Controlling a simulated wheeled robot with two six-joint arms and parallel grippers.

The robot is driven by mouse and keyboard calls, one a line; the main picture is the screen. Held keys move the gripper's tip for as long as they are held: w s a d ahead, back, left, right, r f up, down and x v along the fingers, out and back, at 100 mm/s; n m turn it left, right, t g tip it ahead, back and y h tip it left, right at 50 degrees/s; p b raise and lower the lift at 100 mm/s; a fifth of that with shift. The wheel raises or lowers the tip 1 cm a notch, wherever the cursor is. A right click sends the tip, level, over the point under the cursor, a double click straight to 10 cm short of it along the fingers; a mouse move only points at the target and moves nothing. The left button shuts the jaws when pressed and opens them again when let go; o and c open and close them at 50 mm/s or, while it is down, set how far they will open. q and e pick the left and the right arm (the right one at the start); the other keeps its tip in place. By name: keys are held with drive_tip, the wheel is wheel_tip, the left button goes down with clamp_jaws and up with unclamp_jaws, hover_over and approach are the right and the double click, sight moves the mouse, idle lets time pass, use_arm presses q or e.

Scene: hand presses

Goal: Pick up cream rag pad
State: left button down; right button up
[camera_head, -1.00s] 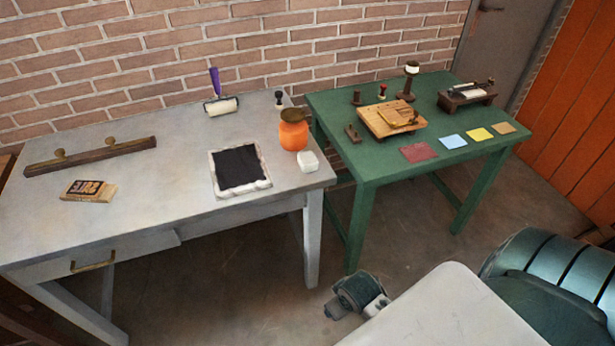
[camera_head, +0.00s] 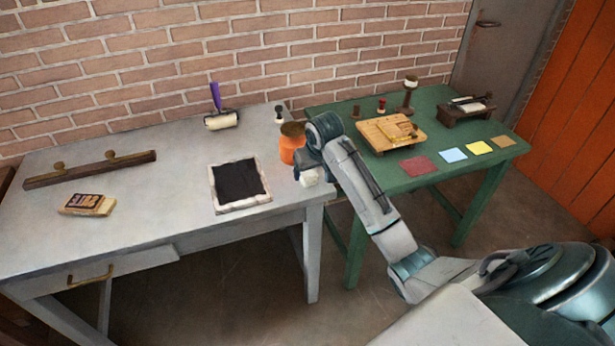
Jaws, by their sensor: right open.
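The cream rag pad (camera_head: 309,179) is a small pale block near the right front corner of the grey table. My right gripper (camera_head: 302,171) is open and is right at the pad, hiding part of it. I cannot tell whether the fingers touch it. My right arm reaches up from the lower right to the pad. My left gripper is not in view.
An orange jar (camera_head: 290,150) stands just behind the pad, close to my right gripper. A black ink slab (camera_head: 239,183) with a pale frame lies to the left. The grey table (camera_head: 130,215) has bare room around its middle. A green table (camera_head: 440,120) with several small items stands at the right.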

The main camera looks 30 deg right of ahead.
sight(308, 172)
drive_tip(key=shift+m, duration=0.3)
drive_tip(key=w, duration=0.1)
drive_tip(key=w+d+f, duration=0.1)
drive_tip(key=w, duration=0.1)
drive_tip(key=w+d+p, duration=0.1)
drive_tip(key=shift+w+d+f, duration=0.1)
drive_tip(key=shift+w+f, duration=0.05)
drive_tip(key=shift+f, duration=0.25)
drive_tip(key=shift+w+f+p, duration=0.2)
drive_tip(key=shift+f+p, duration=0.2)
drive_tip(key=shift+f, duration=0.15)
drive_tip(key=p+x, duration=0.1)
drive_tip(key=x, duration=0.2)
drive_tip(key=shift+f, duration=0.3)
drive_tip(key=shift+w+f, duration=0.15)
drive_tip(key=shift+f, duration=0.3)
drive_tip(key=c, duration=1.1)
drive_tip(key=shift+r, duration=0.15)
drive_tip(key=shift+c, duration=0.2)
